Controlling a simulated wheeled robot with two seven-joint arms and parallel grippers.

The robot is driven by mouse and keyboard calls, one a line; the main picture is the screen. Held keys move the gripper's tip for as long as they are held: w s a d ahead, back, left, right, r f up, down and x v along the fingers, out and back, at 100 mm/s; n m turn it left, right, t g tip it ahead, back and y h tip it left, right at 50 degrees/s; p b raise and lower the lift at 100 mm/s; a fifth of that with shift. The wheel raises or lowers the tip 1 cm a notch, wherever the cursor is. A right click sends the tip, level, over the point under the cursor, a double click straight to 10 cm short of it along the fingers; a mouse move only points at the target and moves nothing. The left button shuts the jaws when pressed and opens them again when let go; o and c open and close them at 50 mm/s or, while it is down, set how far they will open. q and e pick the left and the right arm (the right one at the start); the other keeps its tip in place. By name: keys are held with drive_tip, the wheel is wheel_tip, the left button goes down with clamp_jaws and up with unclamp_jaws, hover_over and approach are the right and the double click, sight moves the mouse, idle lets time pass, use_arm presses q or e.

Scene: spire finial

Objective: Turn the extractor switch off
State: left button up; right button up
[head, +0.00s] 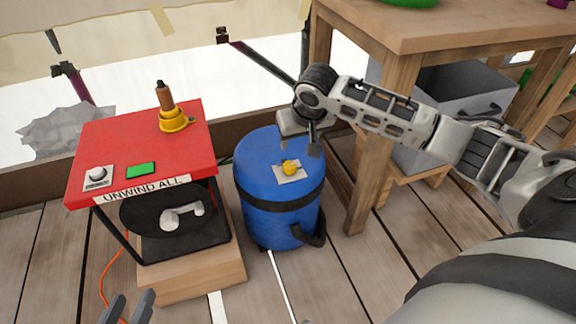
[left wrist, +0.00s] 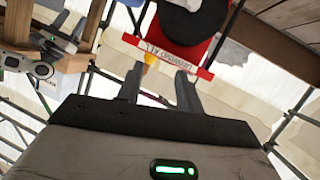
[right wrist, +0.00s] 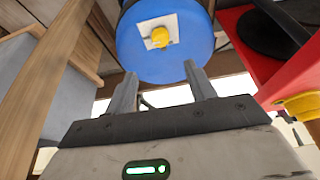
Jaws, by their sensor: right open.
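The extractor is a blue drum (head: 262,210) on the deck. On its top is a yellow switch knob (head: 290,167) on a pale square plate (head: 281,178). My right gripper (head: 299,147) hangs just behind and above the knob, open and empty. In the right wrist view, the knob (right wrist: 160,37) and plate show beyond the open right fingertips (right wrist: 159,78), apart from them. The exact setting of the knob is too small to tell. My left gripper (head: 130,305) is low at the bottom edge of the head view. Its fingers (left wrist: 158,80) are apart and empty.
Left of the drum stands a red-topped machine (head: 145,145) lettered "UNWIND ALL", with a white knob, green button and yellow-based post. A wooden table (head: 440,25) stands at the right, its leg close to the drum. A grey bin (head: 470,80) sits under it.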

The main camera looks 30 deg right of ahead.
sight(290, 165)
drive_tip(key=b+x, duration=0.6)
drive_tip(key=x, duration=0.7)
drive_tip(key=shift+w+f, duration=0.1)
drive_tip(key=shift+f, duration=0.05)
drive_tip(key=shift+w+f, duration=0.15)
drive_tip(key=shift+f, duration=0.2)
use_arm(q)
drive_tip(key=shift+w+d+r+n+t+h, duration=0.2)
drive_tip(key=shift+d+r+n+t+h, duration=0.75)
drive_tip(key=shift+r+h, duration=0.2)
use_arm(e)
drive_tip(key=c, duration=1)
use_arm(q)
drive_tip(key=shift+r, duration=0.1)
